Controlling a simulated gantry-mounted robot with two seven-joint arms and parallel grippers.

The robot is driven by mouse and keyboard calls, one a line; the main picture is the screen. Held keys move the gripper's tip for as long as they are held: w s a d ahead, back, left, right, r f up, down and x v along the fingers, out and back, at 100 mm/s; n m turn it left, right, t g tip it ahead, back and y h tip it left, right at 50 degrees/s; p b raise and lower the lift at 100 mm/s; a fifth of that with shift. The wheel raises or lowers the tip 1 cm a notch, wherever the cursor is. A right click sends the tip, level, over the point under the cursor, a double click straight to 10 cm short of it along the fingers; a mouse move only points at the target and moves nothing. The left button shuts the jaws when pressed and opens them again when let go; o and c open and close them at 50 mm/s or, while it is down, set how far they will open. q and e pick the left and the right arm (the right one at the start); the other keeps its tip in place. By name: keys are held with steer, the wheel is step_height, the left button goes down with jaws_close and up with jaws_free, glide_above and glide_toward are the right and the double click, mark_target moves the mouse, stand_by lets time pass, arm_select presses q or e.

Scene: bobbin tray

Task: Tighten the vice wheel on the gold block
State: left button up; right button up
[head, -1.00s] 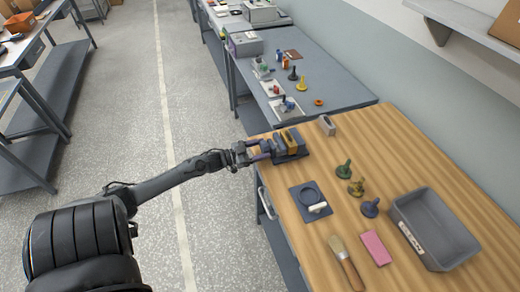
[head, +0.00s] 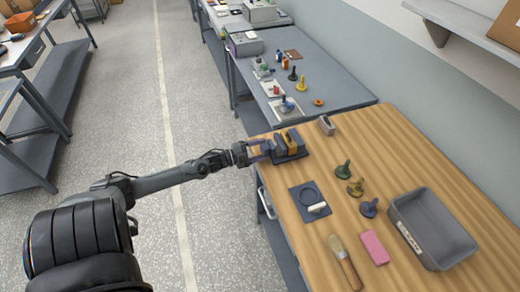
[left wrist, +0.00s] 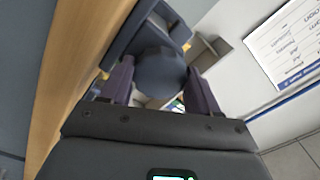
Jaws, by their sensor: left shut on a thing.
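The grey vice (head: 303,151) stands at the far left corner of the wooden table, with the gold block (head: 291,140) between its jaws. My left gripper (head: 266,150) is at the vice's left end. In the left wrist view its two purple-grey fingers (left wrist: 160,92) are shut on the round dark vice wheel (left wrist: 160,70), one on each side. The vice body (left wrist: 135,25) shows behind the wheel, with small gold bits at its edges. The far side of the wheel is hidden. My right gripper is in neither view.
A small grey block (head: 326,125) stands just beyond the vice. Nearer are a dark square plate (head: 298,204), several bobbin-like pieces (head: 343,170), a brush (head: 345,262), a pink block (head: 374,247) and a grey tray (head: 467,245). Wood is clear beyond the tray.

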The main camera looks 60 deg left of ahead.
arm_select(q)
steer(key=m, duration=0.4)
steer(key=shift+m, duration=2.2)
steer(key=o, duration=1.1)
steer(key=shift+c, duration=0.2)
steer(key=shift+s, duration=0.1)
steer(key=s+a+p, duration=0.1)
steer(key=s, duration=0.9)
steer(key=shift+s+a, duration=0.25)
steer(key=shift+a, duration=0.15)
